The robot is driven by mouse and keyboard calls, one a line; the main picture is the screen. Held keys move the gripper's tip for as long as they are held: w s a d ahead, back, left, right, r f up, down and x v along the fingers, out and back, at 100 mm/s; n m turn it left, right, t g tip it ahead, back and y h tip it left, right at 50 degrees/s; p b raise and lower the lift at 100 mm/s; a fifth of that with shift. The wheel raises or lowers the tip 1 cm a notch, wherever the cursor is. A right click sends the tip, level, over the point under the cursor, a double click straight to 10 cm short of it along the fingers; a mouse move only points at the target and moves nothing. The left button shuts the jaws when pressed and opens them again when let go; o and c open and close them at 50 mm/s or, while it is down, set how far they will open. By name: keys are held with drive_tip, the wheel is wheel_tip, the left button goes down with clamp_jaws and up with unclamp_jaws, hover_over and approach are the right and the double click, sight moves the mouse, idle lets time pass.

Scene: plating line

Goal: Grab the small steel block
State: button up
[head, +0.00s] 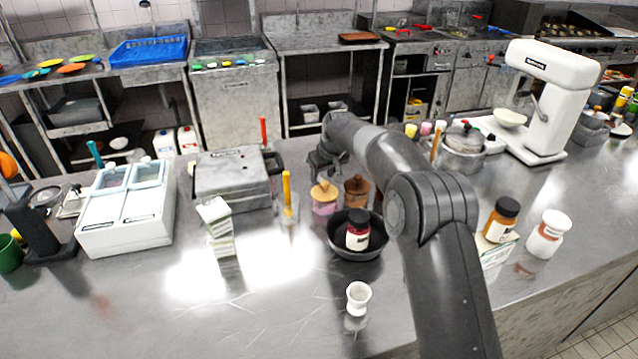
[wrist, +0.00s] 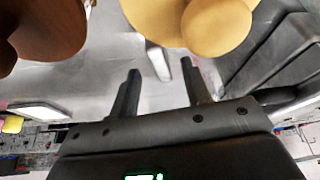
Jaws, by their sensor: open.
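In the wrist view, a small pale grey metallic block (wrist: 158,62) lies on the steel worktop, in line with the gap between my fingertips. It looks like the small steel block. A tan lid partly overlaps it in the picture. My gripper (wrist: 161,68) is open, with nothing held between its two dark fingers. How far the fingertips are from the block is hard to tell. In the head view, my gripper (head: 324,168) is behind the two lidded jars, beside the grey steel appliance. I cannot make out the block in the head view.
The jar with the tan lid (head: 324,198) and the brown jar (head: 356,191) stand close to my gripper; the tan lid (wrist: 215,22) and brown lid (wrist: 45,25) loom in the wrist view. The steel appliance (head: 232,172) stands left. A black pan (head: 345,248) holds a bottle.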

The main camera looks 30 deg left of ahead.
sight(320, 179)
drive_tip(key=shift+x, duration=1.95)
drive_tip(key=shift+w+a+r, duration=0.1)
drive_tip(key=shift+w+a, duration=0.05)
drive_tip(key=shift+c, duration=0.3)
clamp_jaws()
